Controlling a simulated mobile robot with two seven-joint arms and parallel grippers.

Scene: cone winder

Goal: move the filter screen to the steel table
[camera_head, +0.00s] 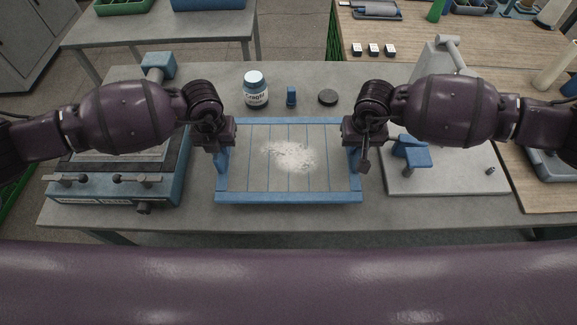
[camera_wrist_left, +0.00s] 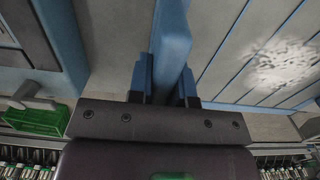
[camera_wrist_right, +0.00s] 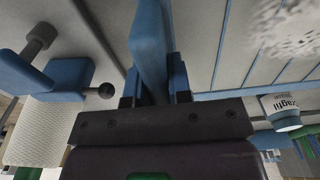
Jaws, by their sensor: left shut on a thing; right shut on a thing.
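The filter screen (camera_head: 290,197) is a blue rectangular frame with thin blue bars and a heap of white fluff (camera_head: 289,155) in its middle. It lies level over the middle of the grey worktable (camera_head: 300,222); I cannot tell whether it touches the top. My left gripper (camera_head: 219,148) is shut on its left side bar, which also shows between the fingers in the left wrist view (camera_wrist_left: 172,45). My right gripper (camera_head: 358,148) is shut on its right side bar, also seen in the right wrist view (camera_wrist_right: 150,45). Another grey table (camera_head: 160,28) stands at the back left.
A blue-and-grey machine (camera_head: 115,190) is left of the screen. A grey plate with a blue clamp (camera_head: 412,152) is to the right. A wooden bench (camera_head: 440,60) adjoins at right.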

